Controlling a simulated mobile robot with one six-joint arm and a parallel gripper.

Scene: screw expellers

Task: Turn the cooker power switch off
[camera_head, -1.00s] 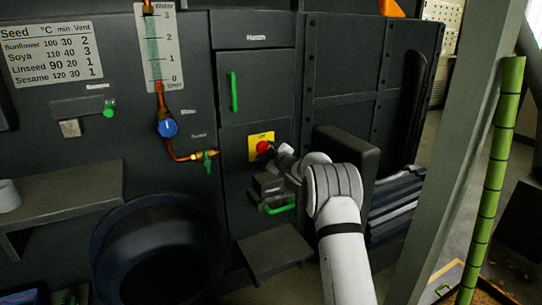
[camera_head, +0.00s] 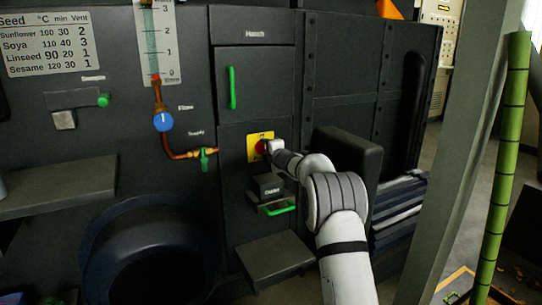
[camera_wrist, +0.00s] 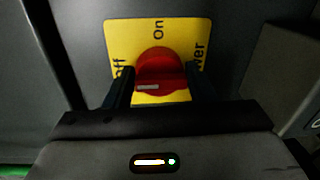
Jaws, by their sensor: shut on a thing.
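The cooker power switch (camera_wrist: 158,66) is a red rotary knob on a yellow plate (camera_wrist: 119,38) marked "off" at the left, "on" at the top and "wer" at the right in the wrist view. A pale mark on the knob lies low, towards its left. In the head view the red knob (camera_head: 261,147) sits on the dark panel, partly hidden by my arm. My gripper (camera_wrist: 160,95) is shut on the knob, with one dark finger on its left and one on its right.
A box with a green handle (camera_head: 279,208) juts out just below the switch. A dark shelf (camera_head: 275,258) sticks out lower down. A dark raised block (camera_head: 348,165) stands close to my arm's right. A valve and copper pipe (camera_head: 175,153) are to the left.

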